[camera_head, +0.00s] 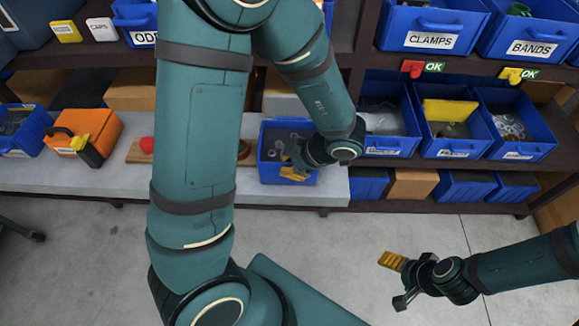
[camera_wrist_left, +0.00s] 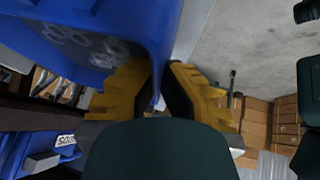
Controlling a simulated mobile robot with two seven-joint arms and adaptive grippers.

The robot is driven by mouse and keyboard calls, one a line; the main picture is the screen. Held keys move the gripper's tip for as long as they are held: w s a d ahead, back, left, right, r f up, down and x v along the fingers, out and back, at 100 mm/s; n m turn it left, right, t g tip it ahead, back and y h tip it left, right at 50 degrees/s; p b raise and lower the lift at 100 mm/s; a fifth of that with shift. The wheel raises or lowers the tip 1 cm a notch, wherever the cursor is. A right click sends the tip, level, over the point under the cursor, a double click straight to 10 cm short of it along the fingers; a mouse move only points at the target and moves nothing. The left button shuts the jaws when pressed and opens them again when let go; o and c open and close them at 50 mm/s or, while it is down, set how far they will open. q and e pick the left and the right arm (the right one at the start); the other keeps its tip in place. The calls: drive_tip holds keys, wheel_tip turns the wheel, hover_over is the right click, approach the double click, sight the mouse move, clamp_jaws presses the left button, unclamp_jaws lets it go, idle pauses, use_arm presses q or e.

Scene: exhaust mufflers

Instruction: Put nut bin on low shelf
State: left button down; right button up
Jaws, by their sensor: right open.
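The blue nut bin (camera_head: 268,170) stands at the right end of the grey bench top, near its front edge. My left gripper (camera_head: 290,173) is at the bin's front right side. In the left wrist view, large hex nuts show inside the bin (camera_wrist_left: 150,22). There the yellow fingers of my left gripper (camera_wrist_left: 160,90) lie on either side of the bin's wall, shut on it. My right gripper (camera_head: 397,281) is open and empty above the floor at the lower right. The low shelf (camera_head: 440,163) holds several blue bins to the right of the bench; part of it is hidden by my left arm.
A higher shelf holds the CLAMPS bin (camera_head: 433,25) and BANDS bin (camera_head: 530,30). Boxes and bins fill the space underneath. The floor (camera_head: 380,235) in front is clear.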

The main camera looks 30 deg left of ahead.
use_arm(q)
drive_tip(key=shift+r, duration=0.15)
drive_tip(key=c, duration=1.1)
unclamp_jaws()
drive_tip(key=shift+c, duration=0.2)
